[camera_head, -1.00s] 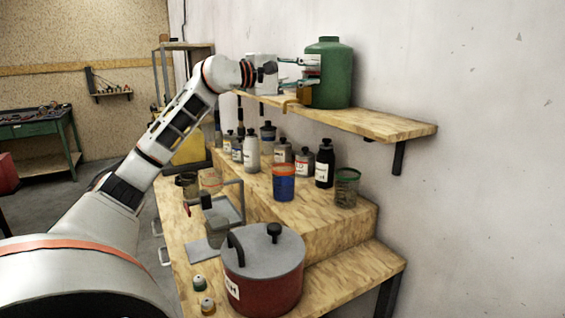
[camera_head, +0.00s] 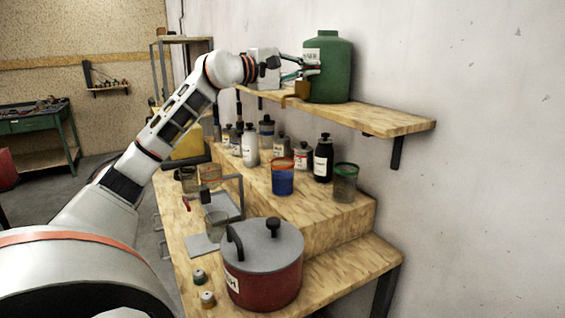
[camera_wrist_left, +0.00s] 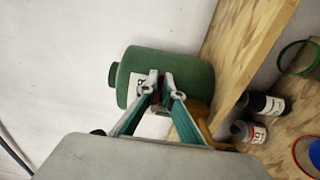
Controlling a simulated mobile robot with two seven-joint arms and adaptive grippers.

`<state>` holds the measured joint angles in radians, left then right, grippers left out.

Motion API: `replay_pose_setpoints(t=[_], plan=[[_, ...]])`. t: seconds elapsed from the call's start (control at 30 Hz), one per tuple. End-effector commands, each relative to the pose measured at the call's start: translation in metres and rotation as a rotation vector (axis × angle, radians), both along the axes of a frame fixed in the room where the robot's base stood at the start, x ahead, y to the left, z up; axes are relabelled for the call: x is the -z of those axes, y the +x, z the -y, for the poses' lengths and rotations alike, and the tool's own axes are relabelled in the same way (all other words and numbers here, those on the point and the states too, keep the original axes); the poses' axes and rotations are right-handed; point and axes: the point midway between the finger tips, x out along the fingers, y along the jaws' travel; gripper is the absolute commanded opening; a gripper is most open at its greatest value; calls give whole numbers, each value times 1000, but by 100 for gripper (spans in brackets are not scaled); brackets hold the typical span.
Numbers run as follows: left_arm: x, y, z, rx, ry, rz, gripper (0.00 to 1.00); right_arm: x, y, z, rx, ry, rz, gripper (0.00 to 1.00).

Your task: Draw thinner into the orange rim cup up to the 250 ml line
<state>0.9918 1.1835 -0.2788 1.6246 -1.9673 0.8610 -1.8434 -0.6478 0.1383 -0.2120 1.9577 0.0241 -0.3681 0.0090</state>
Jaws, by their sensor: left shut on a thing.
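A green container (camera_head: 334,70) with a white label stands on the upper shelf, a brass-coloured tap (camera_head: 303,88) low on its front. My left gripper (camera_head: 316,66) is shut at the container's front, above the tap. In the left wrist view, its fingertips (camera_wrist_left: 158,82) close around a small red part (camera_wrist_left: 161,77) beside the label; the fingers largely hide it. A clear cup with an orange rim (camera_head: 210,173) stands on the lower bench. Another orange-rimmed cup (camera_head: 283,179), with blue on it or in it, stands on the raised step. My right gripper is not in view.
The wooden shelf (camera_head: 390,123) juts from the wall. Below are several bottles (camera_head: 323,160), a green-rimmed jar (camera_head: 345,184), a clear beaker (camera_head: 216,222) and a red lidded pot (camera_head: 262,275). The shelf's right end is clear.

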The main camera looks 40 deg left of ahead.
Motion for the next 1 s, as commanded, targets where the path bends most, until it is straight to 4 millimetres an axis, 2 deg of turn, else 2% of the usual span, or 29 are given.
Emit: replay_pose_setpoints(t=[0.3,0.7,1.0], plan=[[0,3,3,-84,3,-1,0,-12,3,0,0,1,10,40],[1,4,3,-98,0,-1,0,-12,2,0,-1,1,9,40],[0,9,5,-199,1,0,0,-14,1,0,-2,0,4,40]])
